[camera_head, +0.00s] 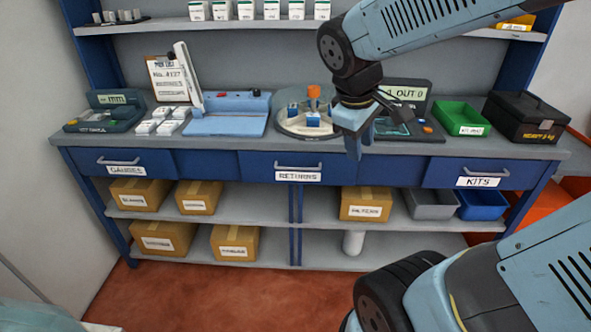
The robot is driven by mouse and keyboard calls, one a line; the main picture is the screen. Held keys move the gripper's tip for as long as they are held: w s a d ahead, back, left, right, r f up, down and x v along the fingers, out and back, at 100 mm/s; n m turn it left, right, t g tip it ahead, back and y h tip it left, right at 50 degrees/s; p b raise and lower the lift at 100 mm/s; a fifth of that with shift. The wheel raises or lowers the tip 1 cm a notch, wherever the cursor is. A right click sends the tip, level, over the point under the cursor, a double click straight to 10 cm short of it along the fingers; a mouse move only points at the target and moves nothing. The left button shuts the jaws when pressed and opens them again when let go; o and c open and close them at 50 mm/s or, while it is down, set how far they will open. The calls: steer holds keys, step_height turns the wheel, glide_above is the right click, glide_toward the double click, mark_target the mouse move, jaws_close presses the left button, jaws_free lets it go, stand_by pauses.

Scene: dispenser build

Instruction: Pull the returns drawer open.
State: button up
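The returns drawer (260,171) is the middle one of three blue drawers under the grey worktop. It is shut, with a grey bar handle (298,164) above a white label reading RETURNS. My gripper (354,152) hangs from my arm, in front of the worktop's edge in the picture and to the right of the drawer's handle. It points down and looks apart from the handle. Its fingers overlap from this angle, so I cannot tell whether they are open or shut. I see nothing held in it.
The gauges drawer (90,161) at left and kits drawer (440,174) at right are shut. A round carousel (296,128), a blue device (225,122), and a green bin (461,117) stand on the worktop (225,144). The red floor in front is clear at left.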

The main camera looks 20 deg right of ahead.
steer(key=w+f+n+h, duration=0.8)
steer(key=w+f+n, duration=0.4)
steer(key=n, duration=0.6)
steer(key=w+a+f+n+t, duration=0.55)
steer(key=f+n, duration=0.25)
steer(key=n, duration=0.3)
steer(key=w+a+f+n+t, duration=0.45)
steer(key=a+f+n, duration=0.3)
steer(key=n, duration=0.35)
steer(key=f+x, duration=0.1)
steer(key=x, duration=1.3)
steer(key=shift+w+y, duration=0.35)
steer(key=shift+y, duration=0.05)
steer(key=shift+a, duration=0.1)
jaws_close()
steer(key=shift+s, duration=0.1)
